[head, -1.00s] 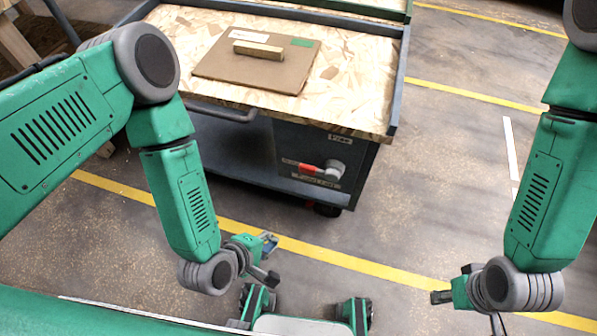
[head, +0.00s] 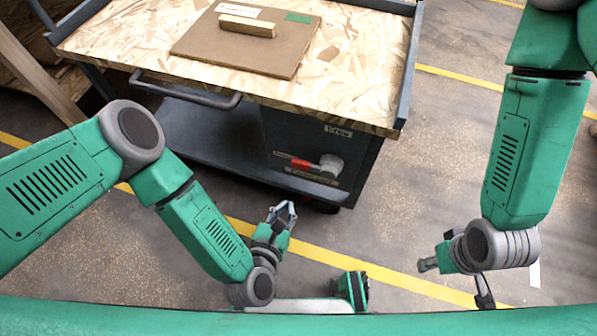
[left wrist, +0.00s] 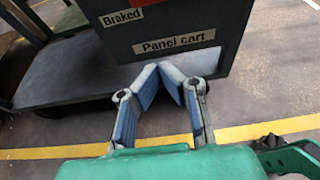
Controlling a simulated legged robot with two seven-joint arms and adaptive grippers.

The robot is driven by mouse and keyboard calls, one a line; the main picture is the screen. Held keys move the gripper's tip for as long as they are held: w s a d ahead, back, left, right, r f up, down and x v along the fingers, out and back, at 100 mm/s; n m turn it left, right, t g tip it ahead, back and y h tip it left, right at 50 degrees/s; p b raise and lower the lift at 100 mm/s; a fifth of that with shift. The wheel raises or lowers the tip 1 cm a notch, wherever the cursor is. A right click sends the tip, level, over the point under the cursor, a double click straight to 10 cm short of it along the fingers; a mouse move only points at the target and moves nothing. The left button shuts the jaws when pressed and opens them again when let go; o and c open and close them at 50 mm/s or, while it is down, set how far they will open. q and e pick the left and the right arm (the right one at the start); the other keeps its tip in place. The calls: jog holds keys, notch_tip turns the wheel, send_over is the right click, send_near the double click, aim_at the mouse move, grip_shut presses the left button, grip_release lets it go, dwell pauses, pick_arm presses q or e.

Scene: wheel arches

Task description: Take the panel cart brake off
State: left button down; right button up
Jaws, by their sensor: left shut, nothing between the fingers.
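The panel cart (head: 385,105) stands in front of me with a dark box panel at its near right corner. The brake lever (head: 303,163) on that panel has a red handle and a pale round hub; it lies roughly level, handle to the left. In the left wrist view, the lever's red end (left wrist: 146,2) shows at the top edge beside the "Braked" label (left wrist: 122,17), above the "Panel cart" label (left wrist: 174,42). My left gripper (head: 284,208) is shut and empty, below and apart from the lever. My right gripper (head: 450,280) is at the right, away from the cart; its fingers are unclear.
A brown board (head: 245,45) with a wooden block (head: 247,26) lies on the cart's top. The cart's push handle (head: 185,93) juts toward me on the left. A yellow floor line (head: 380,270) crosses in front of the cart. Open floor lies to the right.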

pick_arm(q)
jog(key=b+x, duration=0.5)
jog(key=x, duration=0.5)
jog(key=shift+d+r, duration=0.15)
jog(key=shift+r, duration=1.8)
jog(key=shift+p, duration=0.35)
